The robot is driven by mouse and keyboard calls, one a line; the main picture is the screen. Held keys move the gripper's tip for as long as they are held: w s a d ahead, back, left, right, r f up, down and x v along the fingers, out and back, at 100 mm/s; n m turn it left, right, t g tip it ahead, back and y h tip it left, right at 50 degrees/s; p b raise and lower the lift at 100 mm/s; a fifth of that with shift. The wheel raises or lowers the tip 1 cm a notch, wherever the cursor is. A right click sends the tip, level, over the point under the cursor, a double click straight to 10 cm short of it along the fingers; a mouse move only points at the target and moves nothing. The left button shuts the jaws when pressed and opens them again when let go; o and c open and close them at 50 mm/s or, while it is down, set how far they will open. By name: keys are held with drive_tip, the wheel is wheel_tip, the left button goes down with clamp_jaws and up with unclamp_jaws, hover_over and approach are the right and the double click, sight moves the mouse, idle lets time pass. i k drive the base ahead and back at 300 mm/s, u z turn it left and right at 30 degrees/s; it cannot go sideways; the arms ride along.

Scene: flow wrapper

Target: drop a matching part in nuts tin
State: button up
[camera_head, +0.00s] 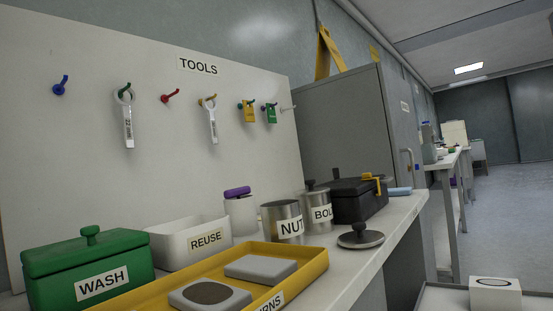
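The nuts tin (281,214) is a metal cylinder with a partly visible "NUT" label, standing upright on the bench. Its top looks uncovered, and I cannot see what is inside. A round dark lid with a knob (360,238) lies on the bench to its right, apart from it. The bolts tin (318,212) stands just right of the nuts tin, with a dark knob showing at its top. No loose nut or bolt can be made out. My gripper is not in view.
A yellow tray (185,284) with grey pads stands in front. A green WASH box (85,268), white REUSE bin (190,240), purple-topped jar (240,213) and black box (358,202) line the bench. Tools hang on the white board (60,150). A white box (495,294) sits lower right.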

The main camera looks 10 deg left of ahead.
sight(293, 237)
drive_tip(key=i, duration=0.85)
